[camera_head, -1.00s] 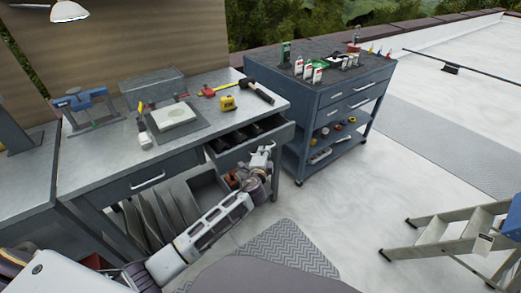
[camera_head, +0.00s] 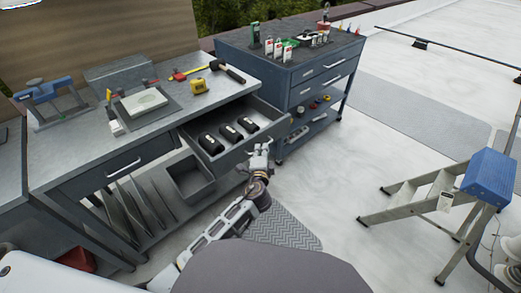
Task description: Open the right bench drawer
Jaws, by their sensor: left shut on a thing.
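The right bench drawer (camera_head: 222,163) is pulled out from the workbench (camera_head: 60,156). Several black rounded items (camera_head: 229,132) lie in a row inside it. My left gripper (camera_head: 259,152) is at the drawer's front, shut on its handle; the gripper and wrist hide most of the handle. The left bench drawer (camera_head: 105,170) is closed, with its handle on the front. My right gripper is not in view.
A blue tool cart (camera_head: 290,88) stands right of the bench. A stepladder (camera_head: 432,190) with a blue box (camera_head: 490,176) stands at the right. A grey mat (camera_head: 285,228) lies below the gripper. The white floor between cart and ladder is clear.

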